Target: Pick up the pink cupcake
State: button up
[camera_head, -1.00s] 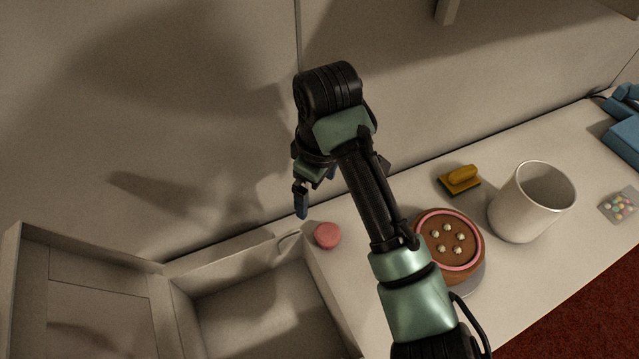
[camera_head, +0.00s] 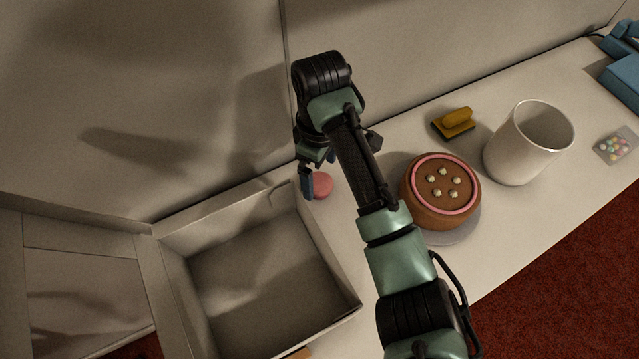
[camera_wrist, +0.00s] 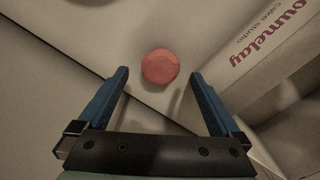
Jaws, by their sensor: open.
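The pink cupcake (camera_head: 322,186) is a small round pink thing on the white counter, beside the open box. In the head view my gripper (camera_head: 309,182) hangs over it, and one blue finger partly covers its left side. In the wrist view the pink cupcake (camera_wrist: 160,66) shows from above, centred just beyond the fingertips. My gripper (camera_wrist: 159,74) is open, with its two blue fingers to the left and right of the cupcake's line and nothing held between them. The cupcake's sides are hardly visible from above.
An open cardboard box (camera_head: 335,262) stands close on the left; its printed wall (camera_wrist: 262,55) is near the right finger. A brown cake (camera_head: 428,205), a yellow-handled tool (camera_head: 456,121), a white pot (camera_head: 505,158) and a sprinkle packet (camera_head: 608,152) lie to the right. The wall is behind.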

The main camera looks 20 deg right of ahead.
aim_at(320, 182)
jog(key=shift+f, duration=1.6)
jog(key=shift+c, duration=0.3)
jog(key=c, duration=1.3)
